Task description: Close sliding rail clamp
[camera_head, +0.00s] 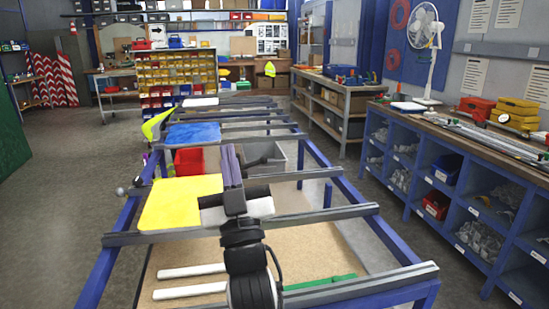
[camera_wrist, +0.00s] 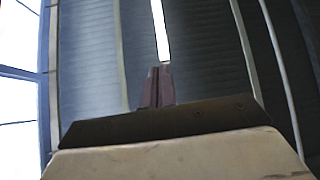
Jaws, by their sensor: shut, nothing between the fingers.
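My gripper (camera_head: 230,155) is in the middle of the head view, above the crossbars of the long blue-framed table. Its two fingers are together and hold nothing. In the wrist view the closed fingertips (camera_wrist: 158,75) point at the ceiling. A grey crossbar rail (camera_head: 315,218) spans the table behind my wrist. Small round knobs (camera_head: 121,191) stick out at the table's left side, near the yellow panel (camera_head: 180,205). I cannot make out clearly which part is the rail clamp, or whether it is open. My arm hides part of the rails.
A blue panel (camera_head: 192,133), a red bin (camera_head: 189,161) and a grey bin (camera_head: 290,158) are farther along the table. White rods (camera_head: 190,290) lie on the board below. A blue shelf bench (camera_head: 450,170) stands at right. The left floor (camera_head: 70,190) is clear.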

